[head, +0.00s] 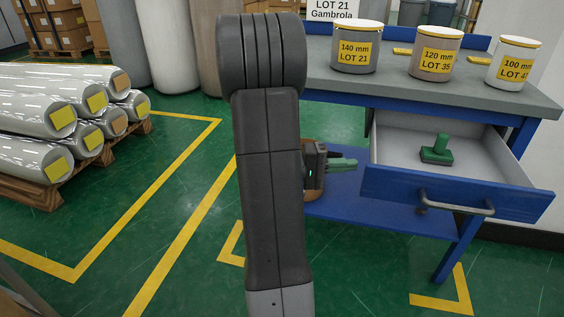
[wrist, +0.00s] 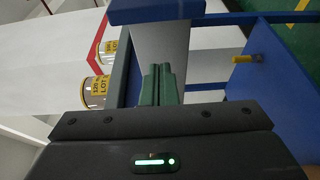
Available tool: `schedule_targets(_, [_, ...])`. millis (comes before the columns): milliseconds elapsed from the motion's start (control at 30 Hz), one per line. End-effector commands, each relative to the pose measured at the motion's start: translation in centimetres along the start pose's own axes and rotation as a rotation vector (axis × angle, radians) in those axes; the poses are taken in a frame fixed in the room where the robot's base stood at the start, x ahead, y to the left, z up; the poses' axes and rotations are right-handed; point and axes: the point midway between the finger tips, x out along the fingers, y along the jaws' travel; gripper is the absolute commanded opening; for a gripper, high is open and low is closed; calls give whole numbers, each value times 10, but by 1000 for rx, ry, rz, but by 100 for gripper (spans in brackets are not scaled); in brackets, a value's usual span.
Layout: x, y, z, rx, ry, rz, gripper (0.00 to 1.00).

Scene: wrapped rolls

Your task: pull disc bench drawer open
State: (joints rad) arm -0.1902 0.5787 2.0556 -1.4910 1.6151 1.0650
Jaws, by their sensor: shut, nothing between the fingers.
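The bench drawer (head: 456,190) stands pulled out of the blue and grey bench (head: 430,97), showing its light grey inside. A green tool with an upright knob (head: 437,150) sits in the drawer. My gripper (head: 350,164) is left of the drawer in the head view, below the bench top and apart from the handle. Its green fingers (wrist: 158,84) are together and empty in the wrist view. My arm hides part of the bench's left side.
Three labelled tubs stand on the bench top: 140 mm (head: 356,47), 120 mm (head: 435,54) and 100 mm (head: 513,63). A blue lower shelf (head: 365,212) lies beneath the drawer. Wrapped rolls (head: 45,112) lie on a pallet at left. Green floor with yellow lines is clear between.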

Motion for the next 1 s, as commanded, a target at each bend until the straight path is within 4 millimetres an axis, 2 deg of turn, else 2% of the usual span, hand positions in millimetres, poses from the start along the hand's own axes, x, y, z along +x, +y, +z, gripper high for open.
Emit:
schedule_targets(33, [-10, 2, -1, -1, 6, 0, 0])
schedule_targets(800, [-141, 2, 0, 0, 4, 0, 0])
schedule_targets(1000, [-168, 2, 0, 1, 2, 0, 0])
